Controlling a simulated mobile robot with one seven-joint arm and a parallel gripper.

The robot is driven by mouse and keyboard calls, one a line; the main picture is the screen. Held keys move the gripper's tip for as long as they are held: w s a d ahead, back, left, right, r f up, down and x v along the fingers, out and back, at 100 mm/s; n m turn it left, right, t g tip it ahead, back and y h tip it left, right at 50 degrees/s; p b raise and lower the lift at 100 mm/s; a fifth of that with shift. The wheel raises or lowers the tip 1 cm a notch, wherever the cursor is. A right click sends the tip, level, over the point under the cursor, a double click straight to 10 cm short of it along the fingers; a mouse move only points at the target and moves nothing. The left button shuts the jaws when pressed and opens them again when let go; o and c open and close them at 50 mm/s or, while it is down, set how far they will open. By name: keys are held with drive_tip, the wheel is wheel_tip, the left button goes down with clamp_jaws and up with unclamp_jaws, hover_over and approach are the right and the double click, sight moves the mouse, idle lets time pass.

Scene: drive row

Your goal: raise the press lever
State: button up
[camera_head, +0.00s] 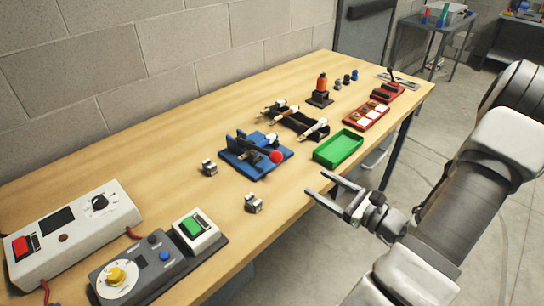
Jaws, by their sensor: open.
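The press (254,163) has a blue base and stands near the middle of the workbench. Its dark lever (254,147) ends in a red ball knob (276,157) on the right side. The lever lies low, close to level, over the base. My gripper (329,191) is open and empty at the bench's front edge, to the right of the press and a little nearer to me. Its fingers point left, apart from the knob. My arm comes in from the right.
A green tray (339,149) stands right of the press, close to my gripper. Small metal blocks (254,203) and (209,168) lie near the press. Control boxes (72,231) fill the bench's left end. A dark tool rack (296,121) stands behind. Bare wood lies left of the press.

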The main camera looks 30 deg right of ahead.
sight(271, 155)
drive_tip(key=b+x, duration=0.1)
drive_tip(key=x, duration=1.6)
drive_tip(key=shift+w, duration=0.2)
clamp_jaws()
idle(0.7)
